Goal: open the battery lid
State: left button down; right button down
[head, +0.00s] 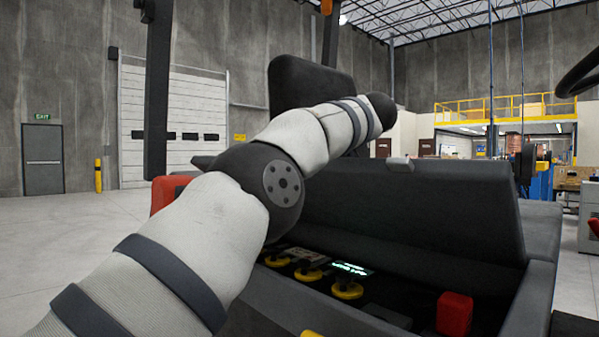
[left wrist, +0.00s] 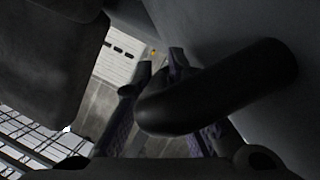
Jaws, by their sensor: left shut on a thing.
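The battery lid (head: 440,205) is a wide dark panel in the head view, tilted up with a gap below its lower front edge. Inside the opening are yellow round knobs (head: 347,290), a lit green display (head: 352,268) and a red block (head: 454,314). My left arm crosses in front of the lid from the lower left. My left gripper is hidden in the head view. In the left wrist view, my left gripper (left wrist: 165,105) is shut on a black curved handle (left wrist: 225,85), which hides part of the fingers. My right gripper is not in view.
A dark seat-back shape (head: 310,82) rises behind my arm. A dark post (head: 158,90) stands at left, and part of a black wheel (head: 580,72) shows at the upper right. Open concrete floor (head: 70,230) lies to the left.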

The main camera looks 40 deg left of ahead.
pick_arm(q)
jog(key=shift+r, duration=0.2)
dwell(0.4)
jog(key=c, duration=1.9)
grip_release()
jog(key=v, duration=1.2)
jog(key=shift+d, duration=0.1)
jog(key=shift+c, duration=0.5)
